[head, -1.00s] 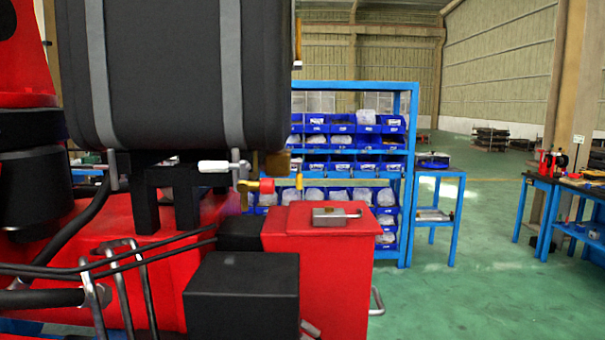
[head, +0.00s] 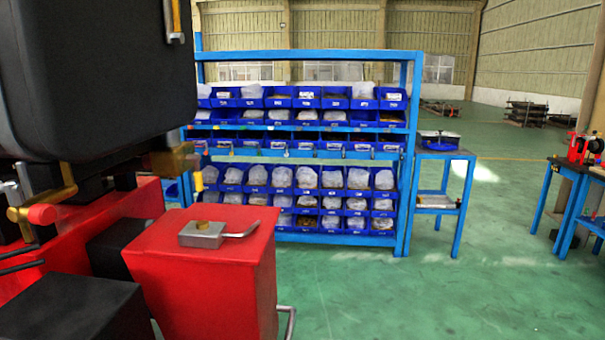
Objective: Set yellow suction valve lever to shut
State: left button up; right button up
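Yellow valve parts show under the black tank (head: 95,80) at the left. One yellow lever-like piece (head: 66,178) joins a yellow pipe with a red-orange end (head: 42,214). A brass-coloured fitting (head: 172,160) sits under the tank's right edge, and a small yellow lever (head: 198,181) hangs down beside it. I cannot tell which piece is the suction valve lever, or its set position. Neither of my grippers is in view.
A red box (head: 205,275) with a grey latch block (head: 203,234) on top stands close in front. A blue rack (head: 300,55) of bins stands behind. Blue tables (head: 447,155) stand to the right. The green floor (head: 440,290) at front right is clear.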

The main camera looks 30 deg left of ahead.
aim_at(195, 158)
jog(key=i+l+z, duration=0.1)
jog(key=i, duration=0.45)
jog(key=i+l+z, duration=0.1)
jog(key=i+l, duration=0.15)
jog(key=i, duration=0.25)
jog(key=i+j+u, duration=0.1)
jog(key=i+u, duration=0.9)
jog(key=i+l+u, duration=0.3)
jog(key=u, duration=0.2)
jog(key=i+u, duration=0.2)
jog(key=u, duration=0.25)
jog(key=i+l+u, duration=0.15)
jog(key=u, duration=0.25)
jog(key=i+l+u, duration=0.15)
jog(key=u, duration=0.3)
jog(key=i+l+u, duration=0.25)
jog(key=u, duration=0.2)
jog(key=i+l+u, duration=0.1)
jog(key=l+u, duration=0.5)
jog(key=u, duration=0.25)
jog(key=i, duration=0.05)
